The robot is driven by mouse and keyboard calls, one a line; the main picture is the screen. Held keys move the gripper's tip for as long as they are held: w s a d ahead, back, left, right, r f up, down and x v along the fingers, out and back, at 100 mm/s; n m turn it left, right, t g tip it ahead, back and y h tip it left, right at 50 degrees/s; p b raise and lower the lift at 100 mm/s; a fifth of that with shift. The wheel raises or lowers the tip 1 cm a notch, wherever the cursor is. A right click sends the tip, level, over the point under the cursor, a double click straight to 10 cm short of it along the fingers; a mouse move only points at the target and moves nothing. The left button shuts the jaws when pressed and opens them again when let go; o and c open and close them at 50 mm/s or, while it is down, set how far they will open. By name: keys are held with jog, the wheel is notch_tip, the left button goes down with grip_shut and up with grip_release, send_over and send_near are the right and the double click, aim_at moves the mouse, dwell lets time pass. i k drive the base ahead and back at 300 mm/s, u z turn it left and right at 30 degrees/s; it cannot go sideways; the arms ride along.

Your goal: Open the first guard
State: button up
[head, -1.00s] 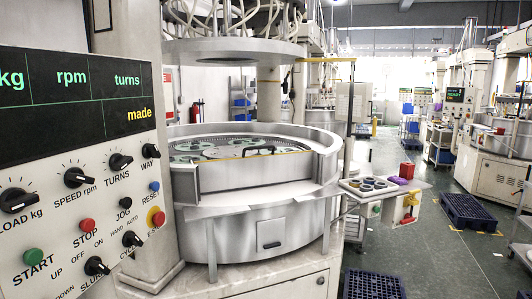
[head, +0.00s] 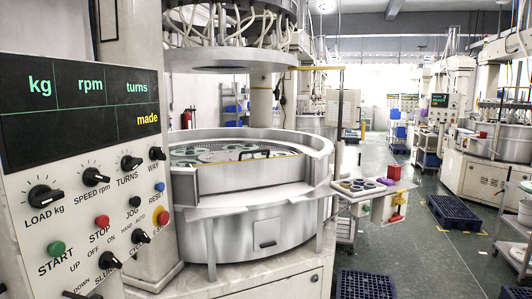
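The nearest lapping machine stands in the middle of the head view, with a round silver tub (head: 262,228). A flat front guard panel (head: 250,177) with a yellow strip along its top edge closes the front of the tub. A black handle (head: 254,153) shows at the top of this guard. Behind it, the lapping plate (head: 215,153) carries several round carriers. A ring-shaped upper head (head: 230,60) hangs above the plate with a clear gap. My gripper is not in view.
A control panel (head: 88,185) with knobs and buttons fills the left side. A small side tray (head: 362,188) with round parts and a red box (head: 394,172) stands right of the tub. Blue pallets (head: 457,212) lie on the floor. The green aisle (head: 415,240) has free room.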

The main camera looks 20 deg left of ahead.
aim_at(238, 175)
jog(key=z, duration=0.1)
jog(key=i, duration=1.45)
jog(key=u, duration=0.85)
jog(key=i, duration=0.9)
jog(key=u, duration=0.9)
